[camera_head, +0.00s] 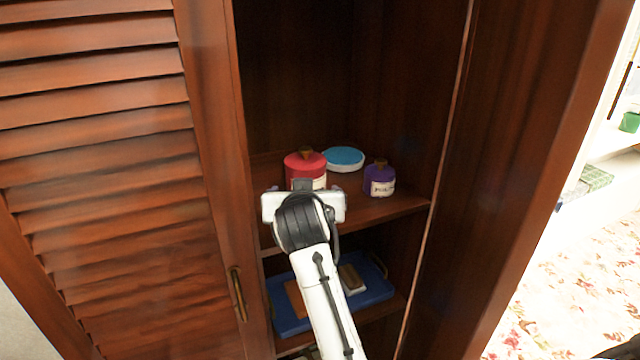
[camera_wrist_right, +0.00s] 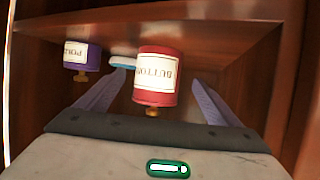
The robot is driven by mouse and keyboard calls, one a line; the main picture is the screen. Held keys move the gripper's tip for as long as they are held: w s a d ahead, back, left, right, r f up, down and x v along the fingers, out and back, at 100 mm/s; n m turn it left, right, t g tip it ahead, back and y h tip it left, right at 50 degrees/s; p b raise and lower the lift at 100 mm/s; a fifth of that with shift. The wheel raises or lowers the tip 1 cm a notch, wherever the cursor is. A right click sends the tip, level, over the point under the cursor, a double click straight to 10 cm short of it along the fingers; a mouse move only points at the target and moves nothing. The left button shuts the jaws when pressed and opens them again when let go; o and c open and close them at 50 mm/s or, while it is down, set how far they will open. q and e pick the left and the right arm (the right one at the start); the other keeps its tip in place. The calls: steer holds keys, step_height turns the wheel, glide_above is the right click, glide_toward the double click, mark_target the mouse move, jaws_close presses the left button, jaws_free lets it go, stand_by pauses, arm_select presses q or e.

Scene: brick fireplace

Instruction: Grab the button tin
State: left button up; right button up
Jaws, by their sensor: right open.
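My left gripper is not in view.
A purple labelled tin (camera_head: 379,180) stands to the right on the same shelf. A white round tin with a blue lid (camera_head: 343,158) sits behind, close to the button tin. A blue tray (camera_head: 378,295) lies on the shelf below. Cabinet walls and a louvred door (camera_head: 100,150) flank the opening.

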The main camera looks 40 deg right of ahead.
steer(key=p+x, duration=0.1)
steer(key=x, duration=0.7)
steer(key=shift+w+d+f, duration=0.15)
steer(key=shift+d+f, duration=0.05)
steer(key=shift+d, duration=0.05)
steer(key=c, duration=1.2)
steer(key=shift+c, duration=0.5)
steer(key=shift+r, duration=0.15)
